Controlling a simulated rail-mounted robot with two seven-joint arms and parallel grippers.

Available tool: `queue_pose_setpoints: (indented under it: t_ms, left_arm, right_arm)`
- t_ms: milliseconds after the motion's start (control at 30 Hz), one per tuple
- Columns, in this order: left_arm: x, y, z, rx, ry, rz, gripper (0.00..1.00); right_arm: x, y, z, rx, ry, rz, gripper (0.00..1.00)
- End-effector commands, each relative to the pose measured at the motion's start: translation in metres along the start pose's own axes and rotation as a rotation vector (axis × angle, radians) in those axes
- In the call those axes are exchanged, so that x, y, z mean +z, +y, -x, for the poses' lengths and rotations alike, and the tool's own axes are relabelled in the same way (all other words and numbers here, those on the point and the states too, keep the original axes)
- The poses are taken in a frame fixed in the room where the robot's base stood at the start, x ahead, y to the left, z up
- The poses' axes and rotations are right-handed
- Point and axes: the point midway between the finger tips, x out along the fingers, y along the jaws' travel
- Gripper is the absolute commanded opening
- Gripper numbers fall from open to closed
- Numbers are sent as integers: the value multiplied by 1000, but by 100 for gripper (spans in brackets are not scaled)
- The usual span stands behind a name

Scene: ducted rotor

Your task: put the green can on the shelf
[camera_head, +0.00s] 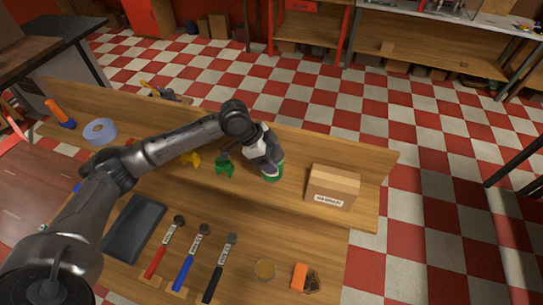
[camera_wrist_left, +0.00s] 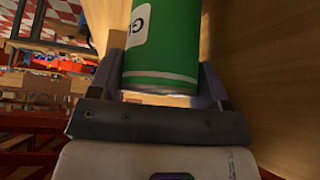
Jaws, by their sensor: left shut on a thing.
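The green can (camera_head: 273,176) is at the end of my left arm, over the raised wooden shelf (camera_head: 293,180) at the back of the bench. My left gripper (camera_head: 267,163) is shut on the can and partly covers it from above. In the left wrist view, the green can (camera_wrist_left: 162,58), with a white label, sits between the two fingers of the gripper (camera_wrist_left: 162,82). I cannot tell whether the can's base touches the shelf. My right gripper is in neither view.
A cardboard box (camera_head: 332,187) stands on the shelf to the right of the can. A green clamp-like tool (camera_head: 225,167) and a yellow one (camera_head: 191,158) lie to the left. Several hammers, a black tray (camera_head: 133,228) and an orange item (camera_head: 299,276) occupy the lower bench top.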

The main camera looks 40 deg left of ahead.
Motion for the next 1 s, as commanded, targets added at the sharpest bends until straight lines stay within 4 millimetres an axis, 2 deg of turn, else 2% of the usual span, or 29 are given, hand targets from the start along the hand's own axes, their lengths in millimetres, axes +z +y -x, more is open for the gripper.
queue_pose_setpoints:
  t_ms: [100,467,500,600,867,1000]
  left_arm:
    - [4,0,-6,-1,2,1,37]
    - [5,0,-9,-1,2,0,37]
    - [6,0,-10,0,1,0,72]
    - [6,0,-10,0,1,0,81]
    - [5,0,-8,-1,1,0,81]
    - [5,-1,4,-4,1,0,81]
  right_arm:
    - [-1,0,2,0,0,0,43]
    - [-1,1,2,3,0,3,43]
    - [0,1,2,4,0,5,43]
    - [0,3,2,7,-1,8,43]
    - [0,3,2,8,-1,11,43]
    - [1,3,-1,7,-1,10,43]
